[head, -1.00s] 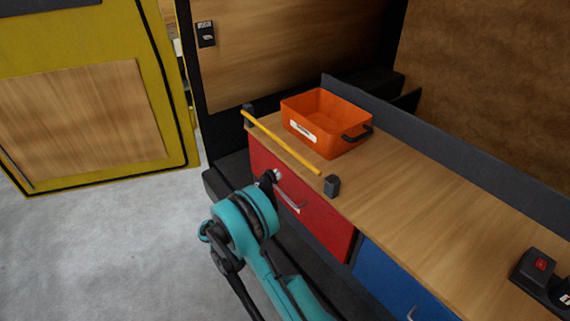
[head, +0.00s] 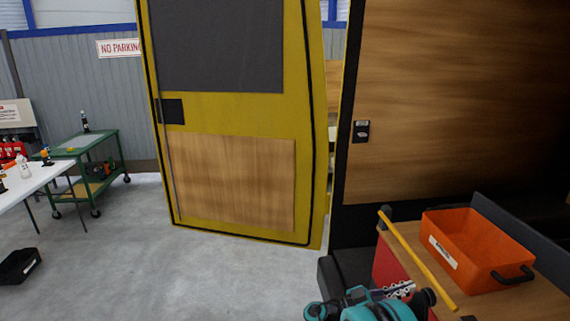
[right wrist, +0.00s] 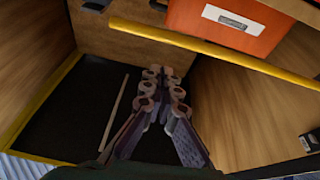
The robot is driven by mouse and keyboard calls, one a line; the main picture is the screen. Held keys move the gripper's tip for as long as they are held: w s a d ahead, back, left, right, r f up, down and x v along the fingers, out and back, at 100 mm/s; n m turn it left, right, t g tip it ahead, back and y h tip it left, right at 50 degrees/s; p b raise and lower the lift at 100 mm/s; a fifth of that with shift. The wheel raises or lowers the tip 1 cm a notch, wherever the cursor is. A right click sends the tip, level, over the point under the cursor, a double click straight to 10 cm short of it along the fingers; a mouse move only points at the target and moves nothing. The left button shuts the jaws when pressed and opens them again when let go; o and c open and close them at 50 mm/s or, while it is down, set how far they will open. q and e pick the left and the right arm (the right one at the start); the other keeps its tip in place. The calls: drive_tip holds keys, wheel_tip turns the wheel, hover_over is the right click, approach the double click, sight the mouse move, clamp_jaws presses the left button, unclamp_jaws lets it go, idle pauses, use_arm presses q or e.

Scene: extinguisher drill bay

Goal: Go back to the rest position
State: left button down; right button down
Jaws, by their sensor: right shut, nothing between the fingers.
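My right gripper (head: 402,289) shows at the lower right of the head view, beside the red drawer front (head: 386,268) and below the yellow bar. In the right wrist view its fingers (right wrist: 160,82) are together with nothing between them. The teal wrist of my right arm is at the bottom edge of the head view. My left gripper is in neither current view.
An orange bin (head: 470,256) sits on the wooden counter (head: 525,303), behind a yellow bar (head: 420,260). A yellow door (head: 235,120) stands mid-view. A green cart (head: 88,165), a white table (head: 35,182) and a black box (head: 19,265) are left. Grey floor between is clear.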

drive_tip(key=s+f+n+t+y, duration=0.1)
drive_tip(key=s+n+t+y, duration=0.2)
drive_tip(key=s+n+y, duration=0.65)
drive_tip(key=s+a+f+n+t+y, duration=0.1)
drive_tip(key=s+a+f+n+y, duration=0.1)
drive_tip(key=s+a+y, duration=0.3)
drive_tip(key=s+a+f+n+t+y, duration=0.1)
drive_tip(key=s+a+n+y, duration=0.4)
drive_tip(key=a, duration=0.6)
drive_tip(key=shift+s+a+f+t+y, duration=0.2)
drive_tip(key=shift+s+f+t+y, duration=0.3)
drive_tip(key=shift+y, duration=0.55)
drive_tip(key=shift+s+g, duration=0.1)
drive_tip(key=shift+g, duration=0.2)
